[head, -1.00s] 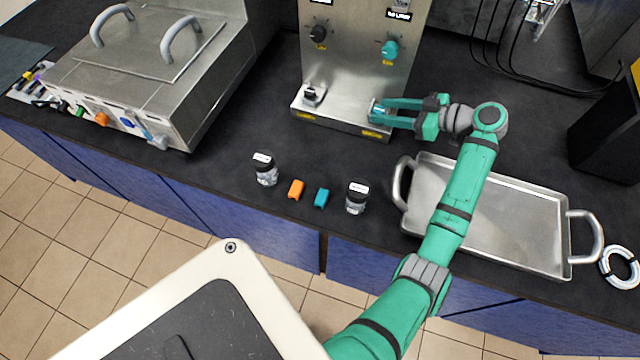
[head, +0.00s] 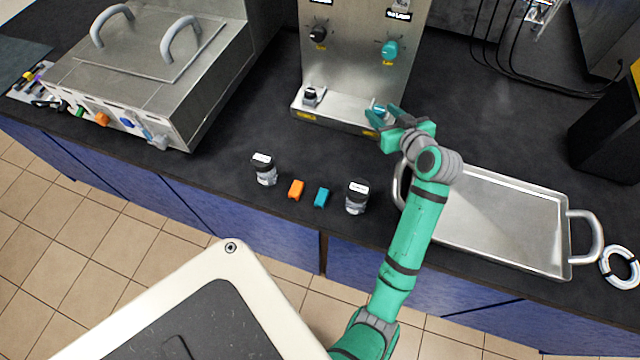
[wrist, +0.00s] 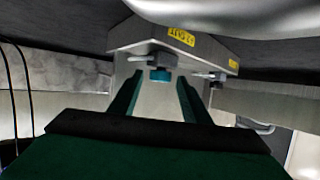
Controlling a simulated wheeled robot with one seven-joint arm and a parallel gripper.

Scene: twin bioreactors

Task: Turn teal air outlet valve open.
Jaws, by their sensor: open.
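A teal-marked valve (head: 379,107) sits on the low ledge of the metal panel, at its right end. It is partly hidden by my fingers in the head view. In the wrist view a teal cap (wrist: 160,75) shows between the fingers, with a grey part around it. My gripper (head: 381,113) is open in front of the ledge, with its fingers pointing at the valve from the front right. In the wrist view my gripper (wrist: 160,84) has one finger on each side of the cap, apart from it. I cannot tell the valve's handle position.
A teal knob (head: 390,50) and a black knob (head: 318,33) are higher on the panel. A second valve (head: 310,96) is at the ledge's left. A metal tray (head: 510,220) lies right of my arm. Two jars and two small blocks stand in front.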

